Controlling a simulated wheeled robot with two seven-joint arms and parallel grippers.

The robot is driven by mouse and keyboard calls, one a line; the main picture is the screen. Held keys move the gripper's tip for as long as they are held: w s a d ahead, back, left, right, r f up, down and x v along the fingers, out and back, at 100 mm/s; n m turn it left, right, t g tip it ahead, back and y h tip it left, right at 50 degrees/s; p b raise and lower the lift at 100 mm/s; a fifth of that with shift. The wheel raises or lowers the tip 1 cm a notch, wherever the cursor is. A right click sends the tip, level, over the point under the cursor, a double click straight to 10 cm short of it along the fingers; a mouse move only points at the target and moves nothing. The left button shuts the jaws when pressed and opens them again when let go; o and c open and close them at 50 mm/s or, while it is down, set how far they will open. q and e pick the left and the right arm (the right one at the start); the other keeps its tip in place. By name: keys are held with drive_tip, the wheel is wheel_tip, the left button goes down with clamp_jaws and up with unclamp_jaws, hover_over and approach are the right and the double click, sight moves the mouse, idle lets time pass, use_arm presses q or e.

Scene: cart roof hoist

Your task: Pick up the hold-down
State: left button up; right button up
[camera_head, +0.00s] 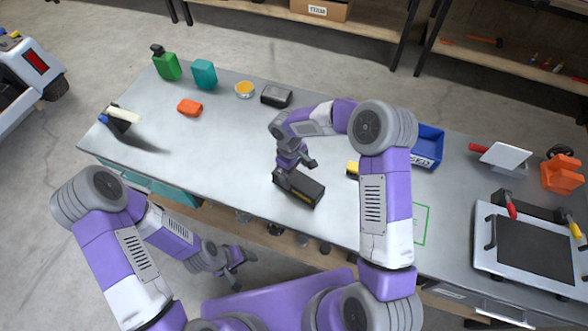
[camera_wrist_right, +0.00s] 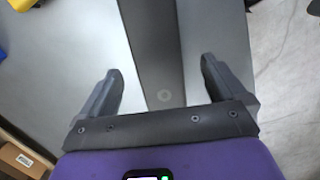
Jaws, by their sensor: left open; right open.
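A dark, bar-like piece, which I take to be the hold-down (camera_head: 305,189), lies on the grey workbench near its front edge. In the right wrist view a long dark bar (camera_wrist_right: 152,45) with a small round hole runs between the fingers. My right gripper (camera_head: 296,168) is open above the dark piece, its fingers on either side of the bar. I cannot tell how much height is between them, and the arm hides part of the bench. My left gripper (camera_head: 234,264) is open and empty, low in front of the bench.
The workbench (camera_head: 225,145) holds an orange block (camera_head: 190,107), green bottle (camera_head: 167,66), teal container (camera_head: 204,74), yellow-topped tin (camera_head: 244,89) and black box (camera_head: 276,96). A blue bin (camera_head: 428,147) and a grey-topped unit (camera_head: 530,247) stand right. Bench left of the gripper is mostly clear.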

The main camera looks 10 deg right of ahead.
sight(298, 179)
drive_tip(key=f, duration=0.4)
drive_tip(key=s+d+f, duration=0.1)
drive_tip(key=f, duration=0.2)
drive_tip(key=shift+b, duration=0.4)
drive_tip(key=shift+w, duration=0.1)
drive_tip(key=c, duration=1.2)
